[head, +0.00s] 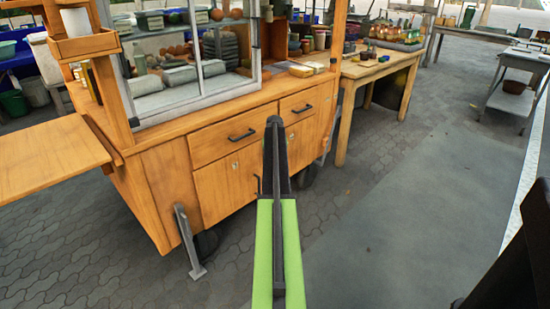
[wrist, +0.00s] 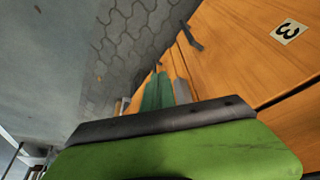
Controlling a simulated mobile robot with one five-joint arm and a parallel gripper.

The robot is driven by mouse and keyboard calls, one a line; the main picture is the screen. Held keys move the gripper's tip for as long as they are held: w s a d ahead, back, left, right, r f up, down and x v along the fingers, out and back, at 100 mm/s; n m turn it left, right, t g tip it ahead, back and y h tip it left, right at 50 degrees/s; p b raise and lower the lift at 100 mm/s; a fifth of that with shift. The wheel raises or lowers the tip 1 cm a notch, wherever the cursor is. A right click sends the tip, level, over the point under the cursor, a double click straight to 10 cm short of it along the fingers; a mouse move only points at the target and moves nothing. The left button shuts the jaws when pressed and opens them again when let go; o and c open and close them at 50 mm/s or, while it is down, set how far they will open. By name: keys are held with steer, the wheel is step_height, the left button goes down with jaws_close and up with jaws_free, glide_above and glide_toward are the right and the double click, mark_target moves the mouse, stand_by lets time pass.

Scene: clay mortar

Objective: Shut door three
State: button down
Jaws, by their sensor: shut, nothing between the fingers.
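Door three, a plain orange wood panel, shows in the wrist view (wrist: 256,45) with its pale label "3" (wrist: 289,31). A dark handle (wrist: 192,37) stands off the wood near it. In the head view, the cart's lower front has a left door (head: 213,198) and a right door partly behind my arm; their small labels are too small to read. I cannot tell which is door three or whether it stands ajar. My gripper (head: 275,124) is shut and empty, in front of the cart near the middle of its front. I cannot tell whether it touches.
The wooden cart (head: 160,190) has two drawers with dark handles, a glass case (head: 185,60) on top and a side shelf (head: 45,155) on the left. A grey leg (head: 188,240) reaches the paving. A wooden table (head: 380,75) stands right of it. The floor at right is open.

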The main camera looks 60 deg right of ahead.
steer(key=s+a+r+p, duration=0.2)
steer(key=s+r+p, duration=0.4)
steer(key=r+p, duration=0.3)
steer(key=shift+s+r, duration=0.15)
steer(key=shift+s, duration=0.2)
